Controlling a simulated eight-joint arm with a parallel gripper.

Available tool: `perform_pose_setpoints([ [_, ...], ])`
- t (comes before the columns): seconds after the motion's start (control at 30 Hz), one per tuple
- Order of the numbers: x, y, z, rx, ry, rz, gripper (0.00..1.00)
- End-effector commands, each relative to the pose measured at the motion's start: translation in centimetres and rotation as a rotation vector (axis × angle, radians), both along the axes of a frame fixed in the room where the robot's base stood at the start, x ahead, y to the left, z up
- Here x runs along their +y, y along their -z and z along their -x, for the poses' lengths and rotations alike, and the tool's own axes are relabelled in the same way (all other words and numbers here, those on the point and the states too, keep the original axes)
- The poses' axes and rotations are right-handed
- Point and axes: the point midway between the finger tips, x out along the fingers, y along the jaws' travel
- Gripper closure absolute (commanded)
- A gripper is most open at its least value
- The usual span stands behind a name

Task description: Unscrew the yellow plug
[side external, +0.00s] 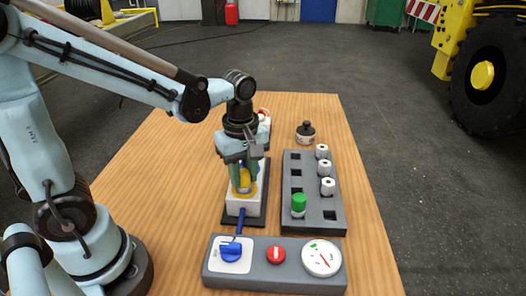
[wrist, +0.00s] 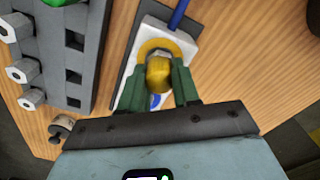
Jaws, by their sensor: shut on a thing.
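The yellow plug (side external: 245,179) stands upright on a white block on a dark base (side external: 262,208). In the wrist view the yellow plug (wrist: 159,76) sits between my green fingers, with a yellow ring (wrist: 166,46) around it. My gripper (side external: 243,180) points down from above and is shut on the plug. It also shows in the wrist view (wrist: 160,82), with one finger on each side of the plug. The plug's lower end is partly hidden, so I cannot tell how far it is seated.
A grey rack (side external: 317,213) with square holes holds several white hex pieces and a green-capped piece (side external: 298,203). A grey panel (side external: 276,280) in front carries a blue valve handle (side external: 231,252), a red knob (side external: 276,255) and a gauge (side external: 321,257). A dark knobbed piece (side external: 306,131) stands behind the rack.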

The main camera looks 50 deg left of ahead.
Motion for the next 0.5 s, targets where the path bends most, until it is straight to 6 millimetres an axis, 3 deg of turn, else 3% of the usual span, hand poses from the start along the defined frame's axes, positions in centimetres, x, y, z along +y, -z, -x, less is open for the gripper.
perform_pose_setpoints([
  [0.3,0.0,-0.08,0.0,0.0,-0.372,0.0,1.0],
  [0.5,0.0,-0.1,0.0,0.0,-0.447,0.0,1.0],
])
